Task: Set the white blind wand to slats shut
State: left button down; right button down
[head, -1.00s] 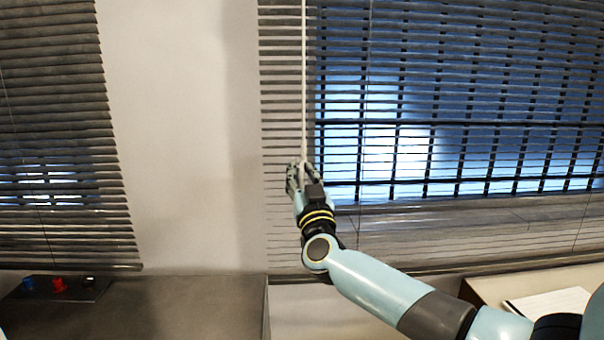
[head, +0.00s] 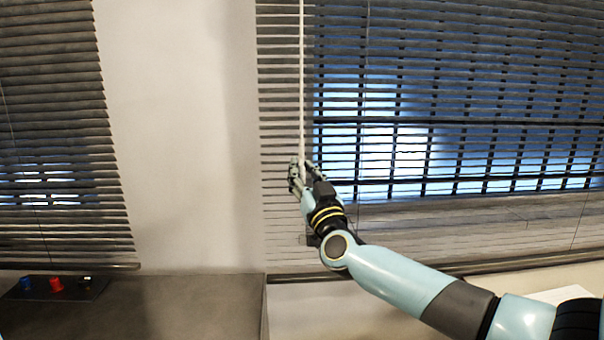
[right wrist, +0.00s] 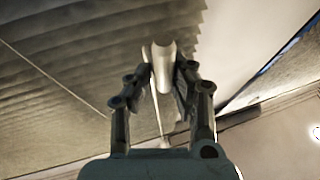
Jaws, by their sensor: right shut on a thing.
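The white blind wand (head: 302,80) hangs upright in front of the left part of the large window blind (head: 450,100). My right gripper (head: 301,166) is shut on the wand's lower end. In the right wrist view the wand (right wrist: 163,58) stands between the two fingers of the gripper (right wrist: 162,85). The blind's slats are tilted with narrow gaps, and the bright window shows through them. The fingers hide part of the wand's lower end. My left gripper is not in view.
A second blind (head: 55,120) hangs at the left, past a bare wall strip (head: 180,130). A dark counter (head: 190,305) at the lower left carries a small panel with blue, red (head: 56,284) and dark knobs. A thin cord hangs right of the wand.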

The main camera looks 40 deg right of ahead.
aim_at(303, 161)
jog(key=shift+s+d+f+n+y+b, duration=0.15)
jog(key=shift+n+y+b, duration=0.3)
jog(key=shift+y, duration=0.35)
jog(key=d+n+y+b, duration=0.1)
jog(key=n+y+b, duration=0.1)
jog(key=y+b, duration=0.3)
jog(key=d+n+y+b, duration=0.1)
jog(key=n+y+b, duration=0.2)
jog(key=y+b, duration=0.2)
jog(key=s+d+n+y+b, duration=0.1)
jog(key=n+y+b, duration=0.2)
jog(key=y+b, duration=0.2)
jog(key=shift+d+f+b, duration=0.15)
jog(key=shift+d+b, duration=0.15)
jog(key=shift+b, duration=0.3)
jog(key=shift+y, duration=0.3)
jog(key=shift+r, duration=0.2)
jog(key=c, duration=1.3)
grip_release()
jog(key=shift+o, duration=0.2)
